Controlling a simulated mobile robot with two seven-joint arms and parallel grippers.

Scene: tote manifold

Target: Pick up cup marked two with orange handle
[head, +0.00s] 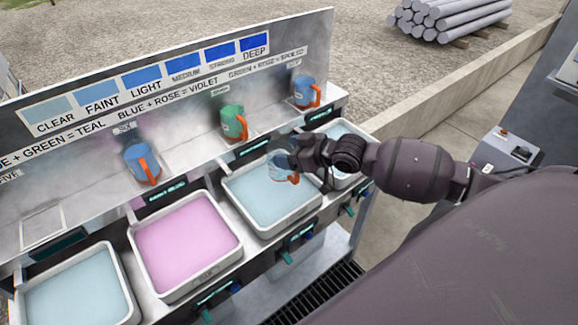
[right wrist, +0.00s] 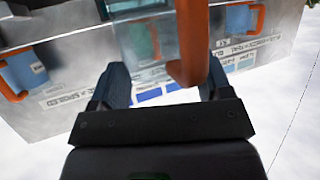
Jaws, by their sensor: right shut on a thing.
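A clear, pale cup (head: 276,171) with an orange handle is in my right gripper (head: 294,158), over the pale blue tote. I cannot read a number on it. In the right wrist view the orange handle (right wrist: 191,45) stands between the two dark fingers of my right gripper (right wrist: 164,82), which is shut on it. The clear body (right wrist: 145,42) lies beyond. Three other cups stand on the shelf in the head view: a blue cup with an orange handle (head: 141,161), a green cup (head: 232,122) and another blue cup (head: 305,92). My left gripper is not in view.
Below the held cup is a pale blue tote (head: 236,211). A pink tote (head: 136,246) and another pale tote (head: 27,289) lie to its left; a further one (head: 362,135) is partly behind my arm. A lettered back panel (head: 60,160) rises behind the shelf.

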